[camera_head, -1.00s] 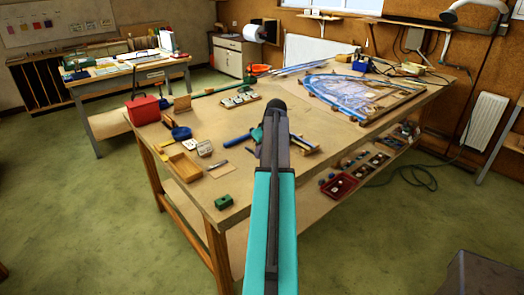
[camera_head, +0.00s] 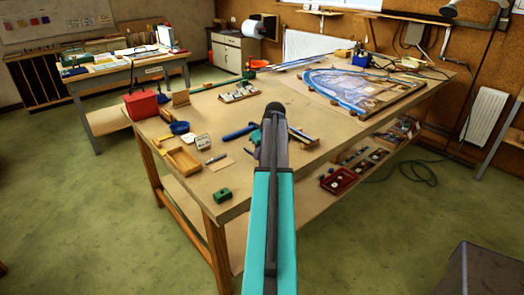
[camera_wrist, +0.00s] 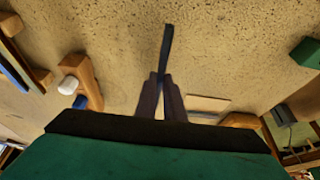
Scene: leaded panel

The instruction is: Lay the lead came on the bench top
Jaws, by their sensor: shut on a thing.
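My gripper (camera_wrist: 161,92) shows in the wrist view with its two dark fingers close together, shut on a thin dark strip, the lead came (camera_wrist: 168,48). The came sticks out past the fingertips, over the pale speckled bench top (camera_wrist: 225,45). I cannot tell whether it touches the surface. The bench top (camera_head: 290,190) spreads around and behind my arm there.
A green block (camera_head: 222,194) stands near the front corner. A wooden tray (camera_head: 184,160), a red box (camera_head: 140,104) and a blue-handled tool (camera_head: 240,132) lie left of my arm. A leaded panel (camera_head: 360,90) lies at the back right. Bare bench shows between them.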

